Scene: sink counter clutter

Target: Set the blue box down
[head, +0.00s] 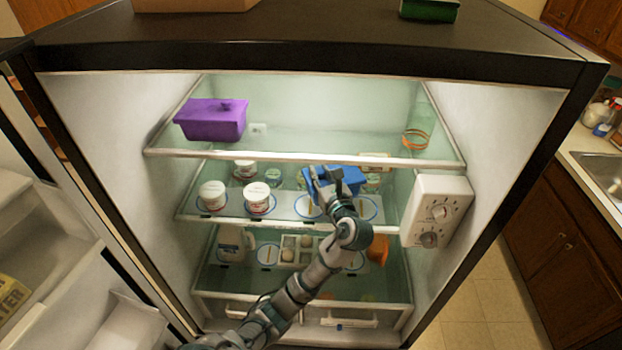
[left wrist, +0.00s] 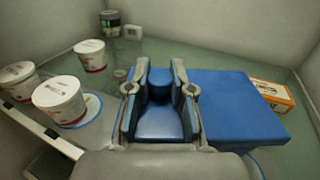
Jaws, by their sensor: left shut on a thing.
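The blue box (head: 349,179) is inside the open fridge, at the middle shelf (head: 280,206), right of its centre. My left gripper (head: 328,178) reaches in from below and is shut on the box. In the left wrist view the blue box (left wrist: 236,105) extends to the right of my left gripper (left wrist: 160,88), with a blue part between the fingers. The box is level or nearly so. I cannot tell whether its underside touches the shelf. My right gripper is not in view.
White tubs (head: 212,194) stand on the shelf to the left. An orange carton (left wrist: 272,94) is close behind the box's right side. A purple box (head: 211,120) is on the upper shelf. A white control box (head: 437,210) is at the right wall.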

